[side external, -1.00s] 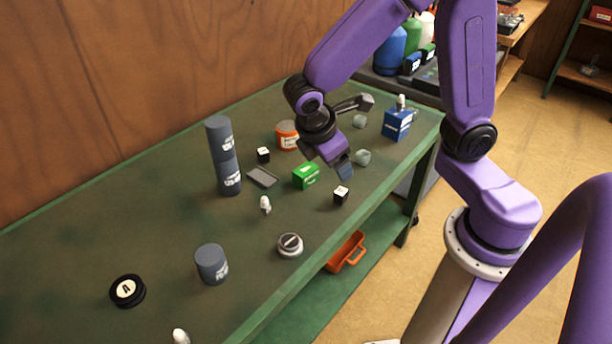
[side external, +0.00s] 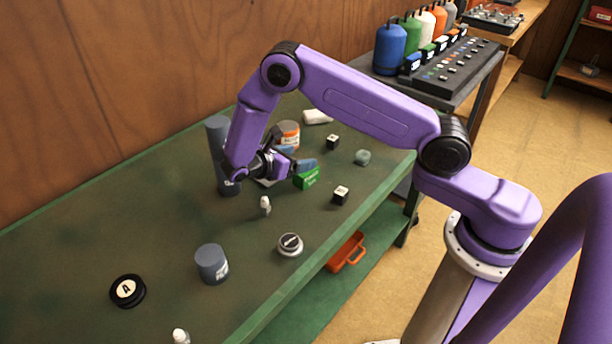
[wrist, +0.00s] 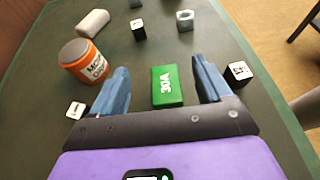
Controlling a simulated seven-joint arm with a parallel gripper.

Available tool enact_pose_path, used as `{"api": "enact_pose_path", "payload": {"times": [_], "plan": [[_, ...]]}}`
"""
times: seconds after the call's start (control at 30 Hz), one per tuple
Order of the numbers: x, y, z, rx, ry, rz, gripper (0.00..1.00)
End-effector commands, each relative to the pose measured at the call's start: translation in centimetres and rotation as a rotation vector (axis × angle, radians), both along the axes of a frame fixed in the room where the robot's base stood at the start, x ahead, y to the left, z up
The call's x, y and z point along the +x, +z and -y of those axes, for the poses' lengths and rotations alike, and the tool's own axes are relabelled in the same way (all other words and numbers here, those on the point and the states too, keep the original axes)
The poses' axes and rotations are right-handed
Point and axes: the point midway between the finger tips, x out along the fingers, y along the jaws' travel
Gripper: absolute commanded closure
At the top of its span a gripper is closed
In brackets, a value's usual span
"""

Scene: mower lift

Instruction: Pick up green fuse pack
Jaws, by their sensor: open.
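The green fuse pack (side external: 309,180), a small green box marked 30A, lies on the green bench. It also shows in the wrist view (wrist: 167,90), in the middle between my blue fingers. My gripper (side external: 296,159) is open and empty, low over the bench beside the pack. In the wrist view my gripper (wrist: 160,75) has a finger on either side of the pack, with a gap on both sides. In the side view a finger partly hides the pack. I cannot tell how far the fingertips are above the bench.
An orange-labelled can (wrist: 83,60) and a white-faced black cube (wrist: 75,109) are left of the left finger. Another cube (wrist: 237,74) sits close to the right finger. Dark grey cylinders (side external: 218,150) stand left, near my wrist. The front bench edge lies to the right.

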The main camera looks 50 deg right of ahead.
Motion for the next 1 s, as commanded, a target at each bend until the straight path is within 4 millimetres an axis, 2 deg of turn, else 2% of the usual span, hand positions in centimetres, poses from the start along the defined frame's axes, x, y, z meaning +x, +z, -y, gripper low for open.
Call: {"api": "enact_pose_path", "payload": {"times": [0.1,0.37,0.57,0.73,1.0], "plan": [[0.0,-1.4,0.0,0.001,0.000,-0.001,0.22],[-0.1,-3.0,0.0,0.002,-0.001,0.000,0.22],[-0.1,-5.9,0.0,0.001,-0.001,-0.001,0.22],[-0.2,-6.5,2.2,0.002,-0.002,0.000,0.22],[-0.3,-6.7,2.8,0.003,0.000,0.001,0.22]]}}
